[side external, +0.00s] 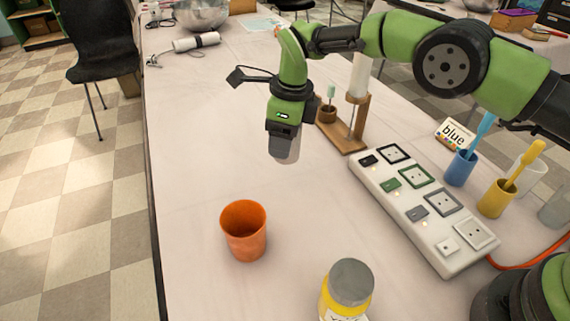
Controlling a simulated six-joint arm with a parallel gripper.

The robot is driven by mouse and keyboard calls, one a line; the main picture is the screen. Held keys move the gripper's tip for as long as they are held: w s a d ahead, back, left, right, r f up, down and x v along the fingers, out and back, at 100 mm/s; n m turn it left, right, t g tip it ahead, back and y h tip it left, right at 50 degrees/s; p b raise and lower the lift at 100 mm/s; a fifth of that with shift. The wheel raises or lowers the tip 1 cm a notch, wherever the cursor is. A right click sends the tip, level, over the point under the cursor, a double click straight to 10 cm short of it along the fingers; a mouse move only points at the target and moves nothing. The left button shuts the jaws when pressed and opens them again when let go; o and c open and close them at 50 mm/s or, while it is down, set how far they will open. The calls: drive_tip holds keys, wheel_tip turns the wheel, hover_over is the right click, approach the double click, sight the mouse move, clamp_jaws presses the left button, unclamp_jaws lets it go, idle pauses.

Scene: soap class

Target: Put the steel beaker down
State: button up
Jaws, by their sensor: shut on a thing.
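My gripper (284,137) hangs above the white table (200,150), near its middle and pointing down. It is shut on a small grey, rounded thing, which seems to be the steel beaker (287,155). Only the lower part of this thing shows below the gripper; the rest is hidden. It is held clear of the table. No other steel beaker shows clearly on the table.
An orange cup (244,232) and a lidded yellow jar (346,290) stand in front. A wooden stand (345,134) and a white socket strip (425,215) are to the right.

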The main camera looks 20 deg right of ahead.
drive_tip(key=shift+f, duration=2.95)
drive_tip(key=shift+f, duration=0.2)
drive_tip(key=o, duration=0.9)
drive_tip(key=shift+o, duration=0.2)
drive_tip(key=shift+r, duration=0.1)
wheel_tip(320, 180, up, 12)
drive_tip(key=d, duration=0.1)
drive_tip(key=shift+s+d, duration=0.15)
drive_tip(key=shift+s, duration=0.25)
drive_tip(key=shift+r, duration=0.1)
